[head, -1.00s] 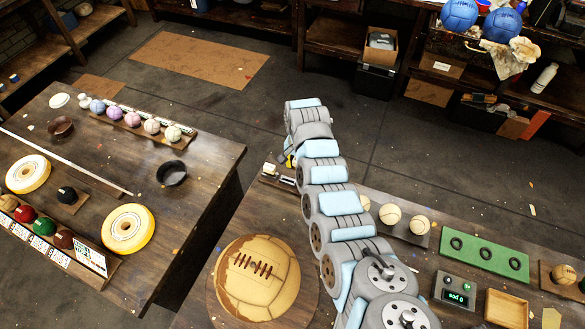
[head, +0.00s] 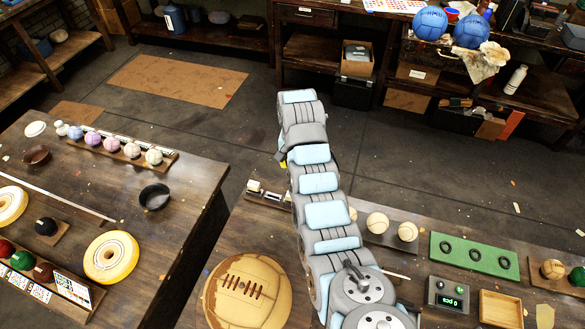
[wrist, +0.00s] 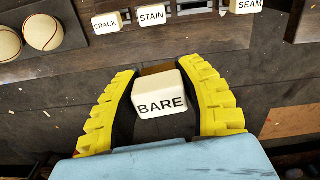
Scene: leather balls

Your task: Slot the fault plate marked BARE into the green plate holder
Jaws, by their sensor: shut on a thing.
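The white plate marked BARE (wrist: 161,104) is held between the yellow-ribbed fingers of my gripper (wrist: 157,68) in the wrist view. The gripper is shut on it, and its lettering faces the camera upright. In the head view my arm hides the plate and nearly all of the gripper. A green board (head: 475,255) with several dark rings lies on the near table; I cannot tell whether it is the plate holder. Plates marked CRACK (wrist: 106,22), STAIN (wrist: 152,16) and SEAM (wrist: 247,5) stand beyond the gripper.
Pale balls (wrist: 43,32) sit left of those plates. On the near table are a large laced ball (head: 247,290), a counter box (head: 449,294) and a wooden tray (head: 501,308). The left table (head: 185,205) is separated by a floor gap.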

